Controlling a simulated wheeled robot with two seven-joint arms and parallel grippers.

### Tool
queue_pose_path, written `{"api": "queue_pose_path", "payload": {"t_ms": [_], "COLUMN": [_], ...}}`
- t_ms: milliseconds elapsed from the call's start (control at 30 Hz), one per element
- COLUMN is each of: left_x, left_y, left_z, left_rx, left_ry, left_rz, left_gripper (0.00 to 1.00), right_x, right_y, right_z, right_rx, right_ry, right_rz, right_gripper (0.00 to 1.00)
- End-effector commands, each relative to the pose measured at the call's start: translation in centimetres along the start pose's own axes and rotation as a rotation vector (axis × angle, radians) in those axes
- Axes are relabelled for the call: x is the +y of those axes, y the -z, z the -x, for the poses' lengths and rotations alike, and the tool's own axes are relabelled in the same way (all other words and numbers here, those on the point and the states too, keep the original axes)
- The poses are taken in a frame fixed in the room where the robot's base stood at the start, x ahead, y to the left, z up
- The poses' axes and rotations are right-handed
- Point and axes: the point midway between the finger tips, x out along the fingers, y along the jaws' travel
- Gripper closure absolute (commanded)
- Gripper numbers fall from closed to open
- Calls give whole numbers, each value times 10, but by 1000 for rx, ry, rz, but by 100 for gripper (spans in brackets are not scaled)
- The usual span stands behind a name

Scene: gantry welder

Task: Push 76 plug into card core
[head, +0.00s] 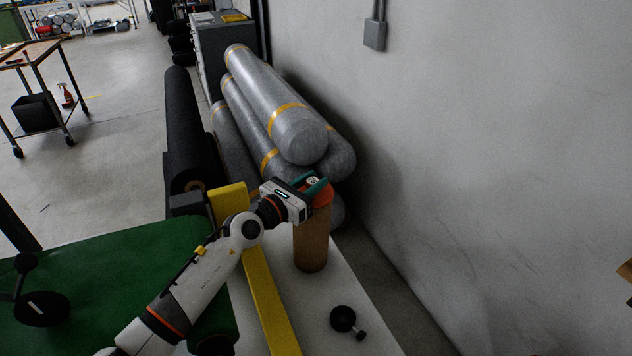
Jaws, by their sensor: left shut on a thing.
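The brown card core (311,243) stands upright on the pale bench top. The orange plug (323,196) is at the core's upper end, and I cannot tell how deep it sits. My left gripper (314,183) is over the top of the core, its teal fingers shut on the plug. The fingers and the gripper body hide part of the plug and the core's rim. My right gripper is not in view.
A yellow beam (266,298) runs along the bench left of the core. A black round object (343,318) lies on the bench in front. Grey wrapped rolls (270,97) are stacked behind, and a bare wall (480,170) stands at right.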

Motion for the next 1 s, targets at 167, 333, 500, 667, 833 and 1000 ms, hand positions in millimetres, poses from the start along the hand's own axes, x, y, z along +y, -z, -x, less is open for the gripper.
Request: {"api": "queue_pose_path", "payload": {"t_ms": [167,333,500,667,833,1000], "left_x": [-1,-1,-1,-1,-1,-1], "left_y": [-10,-14,-14,-14,-12,-9], "left_z": [2,2,2,2,2,2], "left_rx": [-13,-13,-14,-14,-14,-14], "left_ry": [0,0,0,0,1,1], "left_rz": [-1,1,1,1,0,0], "left_gripper": [97,97,97,97,97,97], "right_x": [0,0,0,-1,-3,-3], "right_y": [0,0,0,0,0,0], "right_z": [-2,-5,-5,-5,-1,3], "right_rx": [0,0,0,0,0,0], "right_ry": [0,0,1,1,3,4], "right_rz": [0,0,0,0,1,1], "right_gripper": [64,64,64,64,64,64]}}
